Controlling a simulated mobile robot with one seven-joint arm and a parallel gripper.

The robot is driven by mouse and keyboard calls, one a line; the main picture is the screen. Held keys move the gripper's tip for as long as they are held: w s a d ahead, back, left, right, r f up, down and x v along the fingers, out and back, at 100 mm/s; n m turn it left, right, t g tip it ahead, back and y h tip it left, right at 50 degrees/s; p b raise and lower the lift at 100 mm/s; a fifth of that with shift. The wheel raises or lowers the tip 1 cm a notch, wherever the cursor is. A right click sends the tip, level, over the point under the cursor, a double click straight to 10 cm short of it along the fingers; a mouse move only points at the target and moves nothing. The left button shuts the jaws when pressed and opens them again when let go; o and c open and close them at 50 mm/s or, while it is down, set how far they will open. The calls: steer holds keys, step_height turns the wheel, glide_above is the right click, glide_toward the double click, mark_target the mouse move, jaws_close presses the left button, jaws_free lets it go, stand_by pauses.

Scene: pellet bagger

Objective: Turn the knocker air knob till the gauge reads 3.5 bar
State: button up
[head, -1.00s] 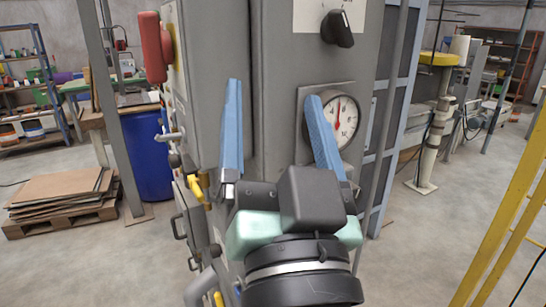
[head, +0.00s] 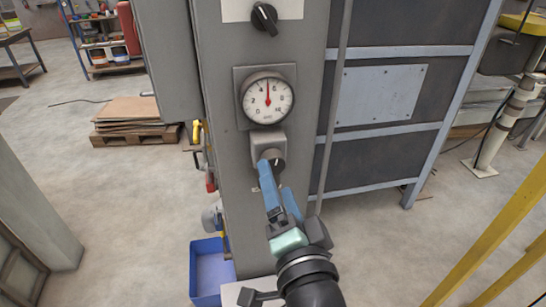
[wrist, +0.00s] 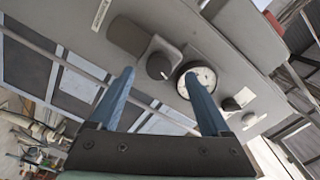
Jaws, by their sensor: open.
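The round white gauge (head: 267,98) sits on the grey cabinet column, its red needle pointing almost straight up; its small numerals are hard to read. The dark knob (head: 277,160) is on a grey block just below the gauge. It also shows in the wrist view (wrist: 160,66), beside the gauge (wrist: 204,76). My gripper (head: 276,176) is open with its blue fingers at the knob from below. In the wrist view the knob appears between the two fingertips (wrist: 158,75). One finger partly covers the knob in the head view; I cannot tell whether they touch.
A black selector switch (head: 264,18) is above the gauge. A blue bin (head: 211,272) stands low by the column's foot. Yellow rails (head: 480,250) stand at the right. A pallet with cardboard (head: 130,115) lies at the left on open floor.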

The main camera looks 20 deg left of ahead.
mark_target(274, 168)
steer(key=shift+p+x, duration=0.55)
steer(key=shift+x, duration=1.8)
steer(key=shift+d, duration=0.1)
jaws_close()
